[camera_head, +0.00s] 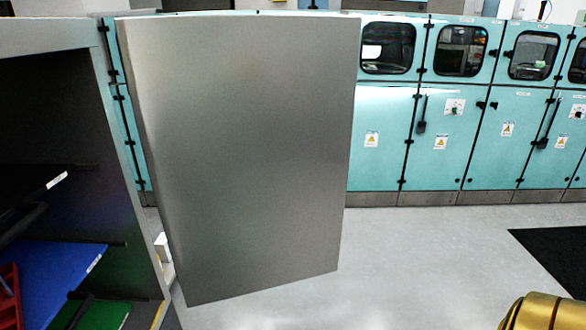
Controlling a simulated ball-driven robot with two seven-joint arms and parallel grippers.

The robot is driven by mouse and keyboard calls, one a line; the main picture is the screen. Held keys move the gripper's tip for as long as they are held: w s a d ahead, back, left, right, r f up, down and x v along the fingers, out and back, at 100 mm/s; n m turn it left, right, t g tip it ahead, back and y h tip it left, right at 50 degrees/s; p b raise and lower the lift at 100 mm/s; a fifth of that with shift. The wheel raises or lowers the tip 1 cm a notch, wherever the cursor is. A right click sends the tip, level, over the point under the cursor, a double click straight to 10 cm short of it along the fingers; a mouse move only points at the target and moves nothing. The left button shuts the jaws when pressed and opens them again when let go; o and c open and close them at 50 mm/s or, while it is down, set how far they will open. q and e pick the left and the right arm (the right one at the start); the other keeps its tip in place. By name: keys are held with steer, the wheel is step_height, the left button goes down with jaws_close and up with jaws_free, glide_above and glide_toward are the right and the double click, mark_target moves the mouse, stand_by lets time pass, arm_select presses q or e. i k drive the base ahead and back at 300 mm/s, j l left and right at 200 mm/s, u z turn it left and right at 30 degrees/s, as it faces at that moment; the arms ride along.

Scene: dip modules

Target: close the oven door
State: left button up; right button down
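The oven (135,200) stands at the left edge of the picture with its dark inside exposed. Its door (245,150) is a large plain grey metal panel, swung out from the oven and standing open in the middle-left of the view. No handle shows on the visible face of the door. A rounded gold part (545,312) at the bottom right corner appears to be of my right arm. Neither gripper's fingers show, so I cannot see how they stand to the door.
Inside the oven are a blue tray (65,270), a green tray (105,315) and a red item (10,290). Turquoise cabinets (440,140) line the back. The grey floor (430,260) right of the door is clear, with a black mat (555,255) at the right.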

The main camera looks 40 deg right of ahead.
mark_target(244, 122)
steer(key=l+z, duration=0.45)
steer(key=i+l+z, duration=0.15)
steer(key=l+z, duration=0.3)
steer(key=i+l+z, duration=0.15)
steer(key=l+z, duration=0.3)
steer(key=i+l+z, duration=0.55)
steer(key=z, duration=0.2)
steer(key=i+l+z, duration=0.35)
steer(key=i+u, duration=0.4)
steer(key=i+l+u, duration=0.15)
steer(key=i+u, duration=0.45)
steer(key=u, duration=0.3)
steer(key=i+u, duration=0.2)
steer(key=u, duration=0.25)
steer(key=i+u, duration=0.2)
steer(key=u, duration=0.25)
steer(key=i+l+u, duration=0.15)
steer(key=u, duration=0.3)
steer(key=i+l+u, duration=0.1)
steer(key=u, duration=0.35)
steer(key=i+l+u, duration=0.1)
steer(key=i+u, duration=0.15)
steer(key=u, duration=0.25)
steer(key=i+l+u, duration=0.25)
steer(key=u, duration=0.25)
steer(key=i+l+u, duration=0.2)
steer(key=u, duration=0.3)
steer(key=i+l+u, duration=0.1)
steer(key=l+u, duration=0.4)
steer(key=j, duration=0.1)
